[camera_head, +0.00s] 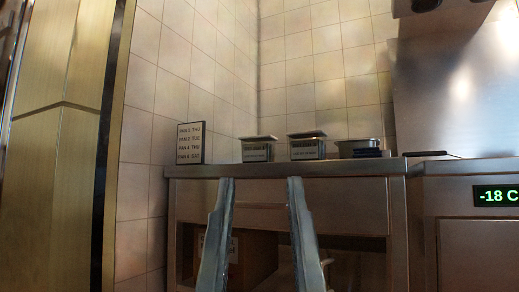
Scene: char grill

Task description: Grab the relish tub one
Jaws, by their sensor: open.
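Two small metal tubs with lids and front labels stand on the counter: a left tub (257,152) and a middle tub (307,149). Their label print is too small to read, so I cannot tell which is the relish tub one. A third, wider metal pan (358,146) stands to their right with a dark blue item (368,153) at its front. My gripper (260,182) is open and empty. Its two fingers point up in front of the counter's front edge, with the left and middle tubs beyond the tips.
The steel counter (190,172) has an open shelf below holding a box. A sign (190,143) listing pans and days stands at its left end. A dark-handled utensil (427,153) lies at the right, near a unit with a "-18 C" display (496,195). Tiled walls stand behind.

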